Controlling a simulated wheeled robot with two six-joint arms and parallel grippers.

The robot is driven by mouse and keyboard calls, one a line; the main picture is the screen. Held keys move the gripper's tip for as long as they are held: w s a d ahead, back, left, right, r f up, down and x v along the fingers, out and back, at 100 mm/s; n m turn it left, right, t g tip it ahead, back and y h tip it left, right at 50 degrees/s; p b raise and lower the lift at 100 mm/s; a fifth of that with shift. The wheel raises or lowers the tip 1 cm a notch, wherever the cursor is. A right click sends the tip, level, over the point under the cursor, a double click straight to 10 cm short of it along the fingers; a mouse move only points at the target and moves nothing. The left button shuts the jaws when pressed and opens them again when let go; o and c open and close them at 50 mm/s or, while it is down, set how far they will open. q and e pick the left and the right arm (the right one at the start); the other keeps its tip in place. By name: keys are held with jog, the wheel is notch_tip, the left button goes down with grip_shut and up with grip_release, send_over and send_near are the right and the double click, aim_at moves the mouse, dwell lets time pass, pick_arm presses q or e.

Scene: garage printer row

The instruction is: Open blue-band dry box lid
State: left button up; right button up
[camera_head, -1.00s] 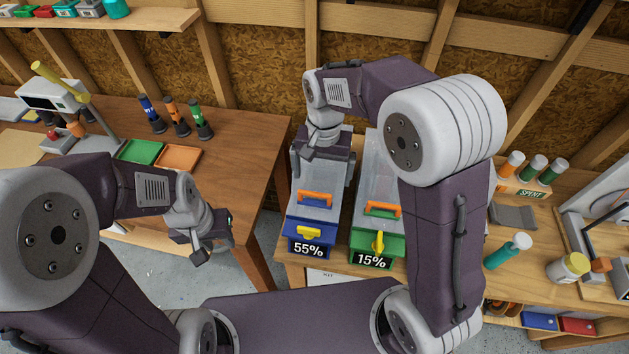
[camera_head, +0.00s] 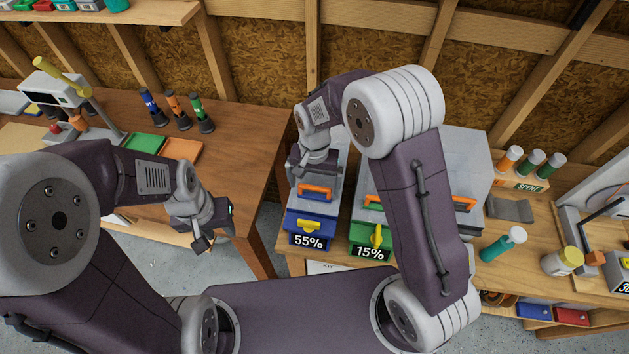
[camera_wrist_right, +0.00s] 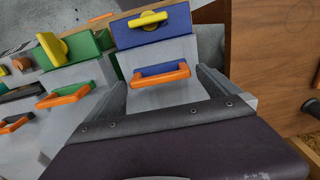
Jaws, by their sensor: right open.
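The blue-band dry box (camera_head: 293,226) stands on the right-hand bench, with a "55%" label on its front. Its grey lid lies shut, with an orange handle (camera_head: 316,193) on top. The yellow latch (camera_head: 315,226) on the blue front lies sideways. My right gripper (camera_head: 308,168) is low over the lid, just behind the handle. In the right wrist view, its open fingers are spread to either side of the orange handle (camera_wrist_right: 160,77), which is not gripped. My left gripper (camera_head: 204,243) hangs by the left bench's edge; its jaw opening is unclear.
A green-band box (camera_head: 361,231) marked "15%" with an upright yellow latch stands close to the right of the blue one. Another grey box is partly hidden behind my right arm. The left bench (camera_head: 250,150) holds trays and bottles. A gap separates the benches.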

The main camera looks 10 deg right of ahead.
aim_at(317, 183)
jog(key=c, duration=1.9)
jog(key=w+d+r+p, duration=0.1)
jog(key=w+r+p, duration=0.2)
jog(key=r+p, duration=0.1)
jog(key=w+d+r+p, duration=0.1)
jog(key=w+r+p, duration=0.2)
jog(key=r+p, duration=0.1)
jog(key=w+d+r+p, duration=0.1)
jog(key=w+r+p, duration=0.2)
jog(key=r+p, duration=0.1)
jog(key=shift+r, duration=0.3)
jog(key=shift+w+d+r+p, duration=0.2)
jog(key=shift+w+d+p, duration=0.15)
jog(key=shift+w, duration=0.25)
jog(key=shift+a, duration=0.1)
jog(key=o, duration=1.9)
notch_tip(317, 183, up, 8)
jog(key=w+b, duration=0.1)
jog(key=b, duration=0.1)
jog(key=shift+d+r, duration=0.2)
jog(key=shift+r, duration=0.05)
